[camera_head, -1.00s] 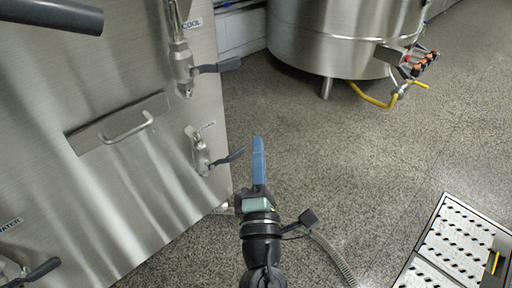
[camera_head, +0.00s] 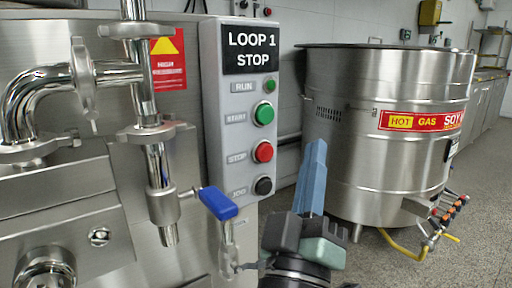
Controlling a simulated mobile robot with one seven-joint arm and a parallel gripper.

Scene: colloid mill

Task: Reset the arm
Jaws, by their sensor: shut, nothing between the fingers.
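My gripper (camera_head: 312,178) is in the lower middle of the head view, pointing up with its blue fingers together and nothing between them. My wrist shows just below it, at the bottom edge. The gripper stands in front of the gap between the control box (camera_head: 238,105) and the large steel kettle (camera_head: 385,135). It appears apart from both.
The control box reads "LOOP 1 STOP" and carries a green start button (camera_head: 264,113) and a red stop button (camera_head: 264,151). Steel pipework with a blue-handled valve (camera_head: 218,203) is at left. A yellow hose (camera_head: 400,245) lies by the kettle. Speckled floor is open at right.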

